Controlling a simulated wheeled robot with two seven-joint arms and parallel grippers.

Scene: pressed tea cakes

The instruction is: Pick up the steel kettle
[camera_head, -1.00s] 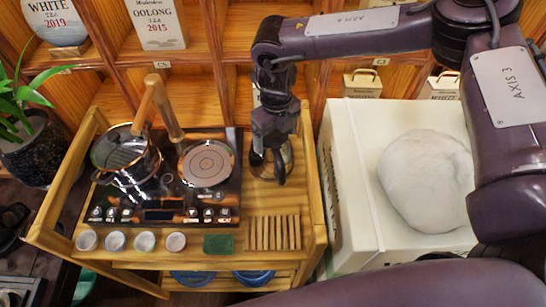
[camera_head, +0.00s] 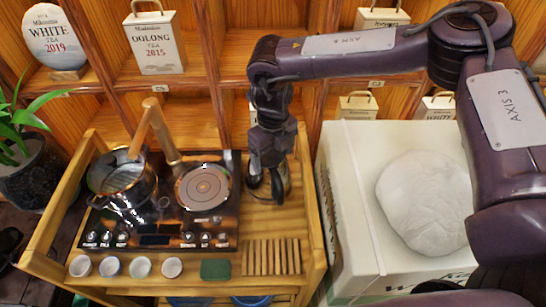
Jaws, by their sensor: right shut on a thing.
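The fingertips are partly lost against the dark parts. I cannot tell a gap between the kettle and the cart top. My left gripper is not in view.
Several small cups (camera_head: 141,266), a green block (camera_head: 215,269) and a slatted wooden rack (camera_head: 271,257) line the front. A white crate (camera_head: 345,215) stands right; shelves are behind.

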